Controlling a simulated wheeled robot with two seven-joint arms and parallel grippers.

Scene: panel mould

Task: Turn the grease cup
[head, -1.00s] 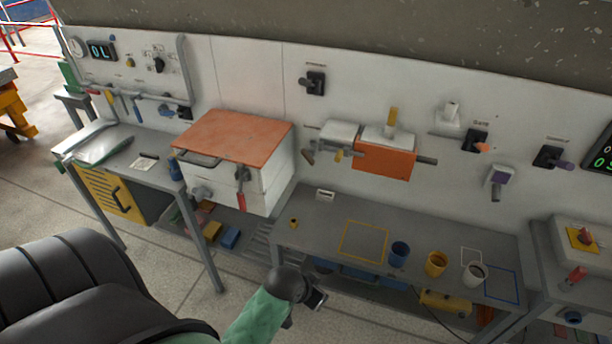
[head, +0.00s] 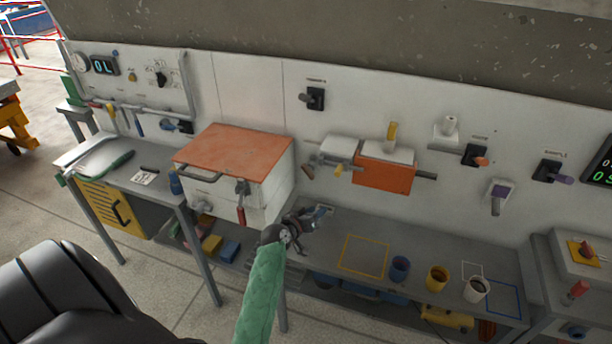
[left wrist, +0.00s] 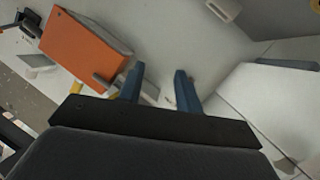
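The machine on the wall has an orange block (head: 384,173), a white block (head: 340,147) to its left and a grey rod. A small yellow part (head: 338,170) hangs under the white block; I cannot tell for sure whether it is the grease cup. In the left wrist view the orange block (left wrist: 85,45) is at upper left, with a yellow part (left wrist: 109,91) partly hidden by my gripper. My left gripper (head: 318,213) is below and left of the machine, above the bench. Its blue fingers (left wrist: 160,86) are apart, with nothing seen held. My right gripper is not in view.
A white box with an orange lid (head: 232,152) stands left of my left gripper. The bench (head: 325,245) holds a blue cup (head: 400,268), a yellow cup (head: 437,278) and a white cup (head: 477,289) at right.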

